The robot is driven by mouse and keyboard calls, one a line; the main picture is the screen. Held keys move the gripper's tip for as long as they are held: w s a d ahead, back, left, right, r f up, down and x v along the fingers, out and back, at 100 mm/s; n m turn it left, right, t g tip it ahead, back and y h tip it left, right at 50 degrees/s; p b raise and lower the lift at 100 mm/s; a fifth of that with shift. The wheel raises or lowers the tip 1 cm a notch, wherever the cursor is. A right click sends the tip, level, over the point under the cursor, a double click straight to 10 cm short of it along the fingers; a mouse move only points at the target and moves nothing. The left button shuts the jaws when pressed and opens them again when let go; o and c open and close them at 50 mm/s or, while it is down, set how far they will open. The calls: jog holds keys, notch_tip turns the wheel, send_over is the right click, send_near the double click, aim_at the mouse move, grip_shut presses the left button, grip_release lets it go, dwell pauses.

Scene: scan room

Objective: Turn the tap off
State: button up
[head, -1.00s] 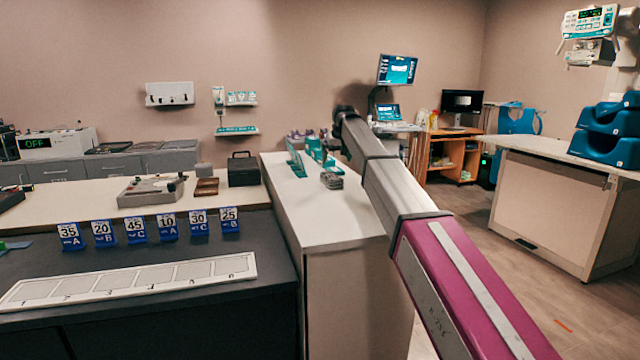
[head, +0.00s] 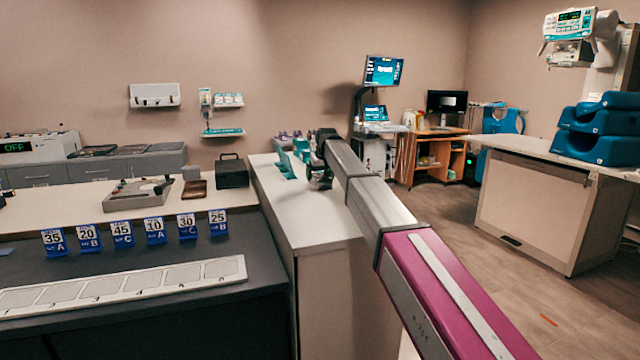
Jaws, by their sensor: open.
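I cannot make out a tap in the head view. My arm runs from the lower right up to the middle of the picture. My gripper (head: 320,179) seems to be the small dark shape below the arm's far end, over the white counter (head: 295,213). It is open, but its fingers are small and merge with what lies behind them. I cannot tell whether it touches anything. My arm hides part of the counter's right side.
Teal holders (head: 286,165) stand on the counter. A black box (head: 231,173) and a grey device (head: 138,191) are on the left worktop. Numbered blue cards (head: 155,230) stand behind a white strip (head: 125,285). Open floor (head: 560,300) lies at right.

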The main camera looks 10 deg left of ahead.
jog(key=shift+x, duration=1.2)
jog(key=c, duration=1.1)
jog(key=shift+r, duration=0.15)
jog(key=shift+r, duration=0.5)
jog(key=r, duration=0.3)
jog(key=shift+s+a+r, duration=0.1)
jog(key=shift+s+r, duration=0.1)
jog(key=shift+s, duration=0.1)
jog(key=s+a+r, duration=0.1)
jog(key=s+r, duration=0.1)
jog(key=s, duration=0.1)
jog(key=s+a+r, duration=0.2)
jog(key=s, duration=0.1)
jog(key=s+a+r, duration=0.2)
jog(key=s, duration=0.1)
jog(key=shift+s+a+r, duration=0.1)
jog(key=shift+a+r, duration=0.05)
jog(key=shift+r, duration=0.05)
